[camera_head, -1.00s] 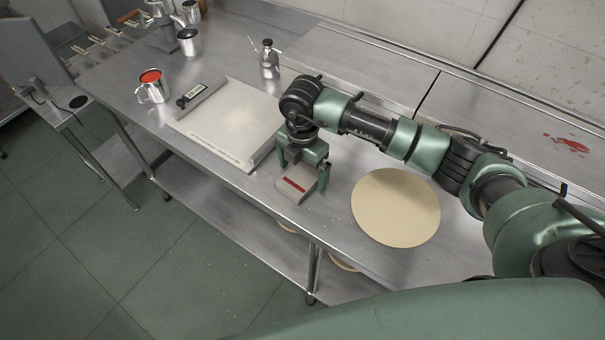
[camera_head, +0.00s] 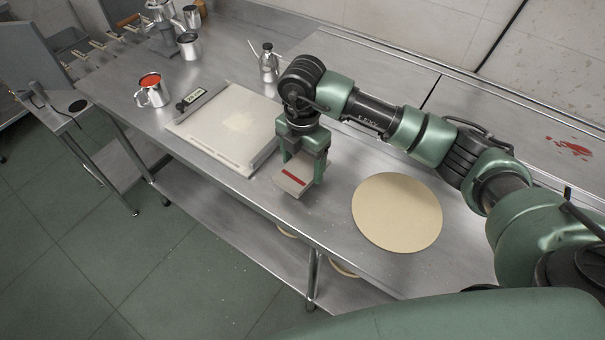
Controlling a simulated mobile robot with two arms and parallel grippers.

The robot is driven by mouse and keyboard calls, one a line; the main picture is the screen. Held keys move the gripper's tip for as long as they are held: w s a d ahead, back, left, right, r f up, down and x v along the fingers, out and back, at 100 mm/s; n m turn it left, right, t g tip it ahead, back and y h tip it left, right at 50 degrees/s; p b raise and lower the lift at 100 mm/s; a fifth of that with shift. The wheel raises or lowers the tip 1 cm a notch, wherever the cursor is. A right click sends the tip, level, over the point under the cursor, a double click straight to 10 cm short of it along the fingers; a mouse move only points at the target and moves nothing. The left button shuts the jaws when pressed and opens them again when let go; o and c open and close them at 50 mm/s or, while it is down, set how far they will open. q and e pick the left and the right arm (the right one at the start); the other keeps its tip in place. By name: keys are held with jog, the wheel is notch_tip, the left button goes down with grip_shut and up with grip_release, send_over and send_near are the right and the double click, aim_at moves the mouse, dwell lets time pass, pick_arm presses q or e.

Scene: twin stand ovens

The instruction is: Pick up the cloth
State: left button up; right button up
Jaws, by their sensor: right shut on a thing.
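The cloth (camera_head: 292,180) is a small folded light-grey piece with a red stripe. It is at the steel table's front edge, between the white board and the round disc. My right gripper (camera_head: 299,177) points down over it, with one finger on each side, and is shut on it. The cloth looks slightly tilted; I cannot tell whether it is clear of the table top. My left gripper is not in view.
A white board with a scale (camera_head: 222,132) lies left of the cloth, close to my gripper. A round beige disc (camera_head: 397,212) lies to the right. A metal cup of red sauce (camera_head: 151,92) and an oil can (camera_head: 268,64) stand behind. A red stain (camera_head: 569,147) marks the right surface.

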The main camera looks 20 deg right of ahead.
aim_at(302, 167)
notch_tip(302, 167, up, 15)
jog(key=b, duration=0.1)
jog(key=shift+r+b, duration=0.2)
jog(key=shift+b, duration=0.2)
